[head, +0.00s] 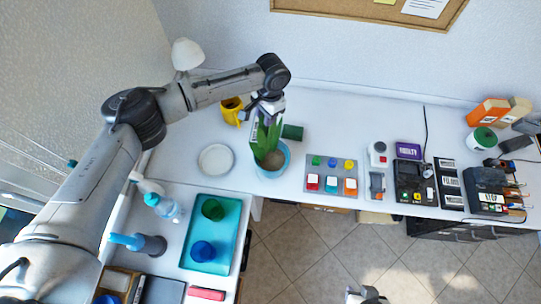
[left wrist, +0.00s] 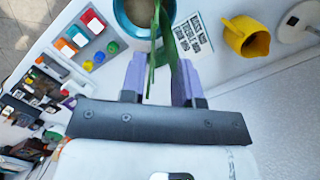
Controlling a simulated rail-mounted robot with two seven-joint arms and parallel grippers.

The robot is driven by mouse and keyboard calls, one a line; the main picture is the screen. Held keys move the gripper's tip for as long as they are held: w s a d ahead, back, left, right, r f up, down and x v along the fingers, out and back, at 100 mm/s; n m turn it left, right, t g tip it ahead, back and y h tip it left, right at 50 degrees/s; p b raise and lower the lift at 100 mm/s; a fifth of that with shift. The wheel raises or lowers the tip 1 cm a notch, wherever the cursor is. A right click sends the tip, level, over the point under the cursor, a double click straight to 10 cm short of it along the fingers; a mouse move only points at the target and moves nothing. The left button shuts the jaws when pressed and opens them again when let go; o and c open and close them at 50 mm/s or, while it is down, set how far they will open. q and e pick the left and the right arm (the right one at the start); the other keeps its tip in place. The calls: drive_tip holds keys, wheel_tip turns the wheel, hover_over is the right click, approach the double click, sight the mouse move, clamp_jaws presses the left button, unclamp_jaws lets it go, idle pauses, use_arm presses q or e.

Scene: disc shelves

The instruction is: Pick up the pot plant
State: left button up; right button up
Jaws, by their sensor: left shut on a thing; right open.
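The pot plant (head: 266,138) has tall green leaves and stands in a blue pot (head: 273,161) with brown soil, near the front edge of the back table. My left gripper (head: 266,108) comes down from above onto its leaves. In the left wrist view my left gripper (left wrist: 160,72) has its two purple fingers on either side of the leaves (left wrist: 158,45), shut on them. The pot's rim (left wrist: 117,17) shows past the fingertips. I cannot tell whether the pot touches the table. My right gripper (head: 366,296) shows only partly at the bottom edge, empty and away from the plant.
A teal tray (head: 228,243) is at front left.

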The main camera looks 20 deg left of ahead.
use_arm(q)
clamp_jaws()
idle(0.8)
drive_tip(key=shift+r, duration=0.15)
